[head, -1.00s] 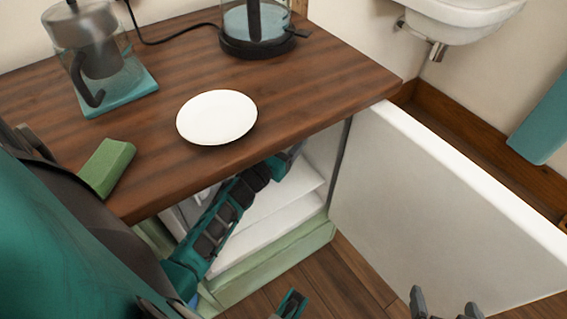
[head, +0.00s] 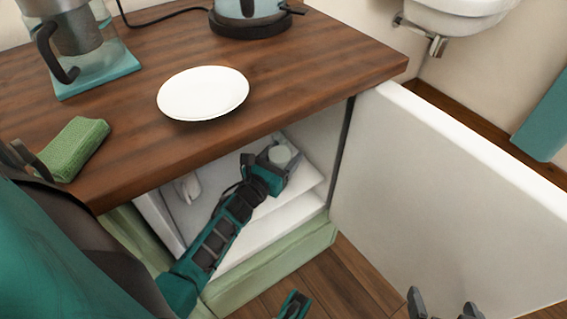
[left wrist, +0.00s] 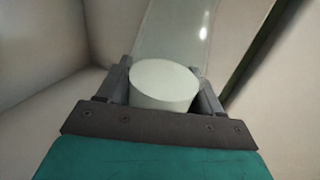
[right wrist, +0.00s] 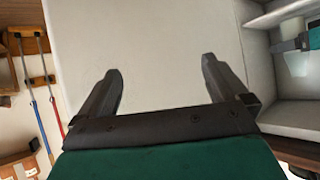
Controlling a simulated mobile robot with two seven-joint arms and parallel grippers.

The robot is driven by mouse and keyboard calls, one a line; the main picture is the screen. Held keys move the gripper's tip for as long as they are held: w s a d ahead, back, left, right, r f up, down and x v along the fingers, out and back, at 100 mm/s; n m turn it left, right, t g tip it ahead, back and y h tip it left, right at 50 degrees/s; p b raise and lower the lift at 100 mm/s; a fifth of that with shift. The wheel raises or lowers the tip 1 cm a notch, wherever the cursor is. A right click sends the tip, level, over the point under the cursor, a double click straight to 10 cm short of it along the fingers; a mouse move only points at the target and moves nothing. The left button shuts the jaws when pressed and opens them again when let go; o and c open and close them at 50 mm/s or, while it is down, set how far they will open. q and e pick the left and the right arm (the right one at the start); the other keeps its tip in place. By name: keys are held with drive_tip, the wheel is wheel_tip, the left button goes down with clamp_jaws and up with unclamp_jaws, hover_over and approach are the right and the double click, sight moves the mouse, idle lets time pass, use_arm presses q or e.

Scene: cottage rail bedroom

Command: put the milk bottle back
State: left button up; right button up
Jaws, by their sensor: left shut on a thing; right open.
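The milk bottle shows as a pale round cap (left wrist: 164,85) between the fingers of my left gripper (left wrist: 163,88) in the left wrist view. In the head view the cap (head: 280,156) is inside the open white cabinet under the counter, above its shelf (head: 290,203). My left gripper (head: 272,160) is shut on the bottle. The cabinet door (head: 450,190) stands wide open to the right. My right gripper (right wrist: 160,85) is open and empty in front of the door.
The wooden counter (head: 300,70) overhangs the cabinet closely above my left arm. On it are a white plate (head: 203,94), a green cloth (head: 75,148), a glass coffee maker (head: 95,75) and a kettle (head: 250,10). A white sink (head: 460,15) hangs at the back right.

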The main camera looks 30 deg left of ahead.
use_arm(q)
drive_tip(key=shift+f, duration=0.65)
use_arm(e)
drive_tip(key=shift+w+a+r, duration=0.15)
drive_tip(key=shift+w+a, duration=0.15)
use_arm(q)
drive_tip(key=shift+f, duration=0.1)
drive_tip(key=o, duration=1.4)
drive_tip(key=shift+f, duration=0.1)
use_arm(e)
drive_tip(key=shift+s+d+f, duration=0.15)
drive_tip(key=shift+f, duration=0.05)
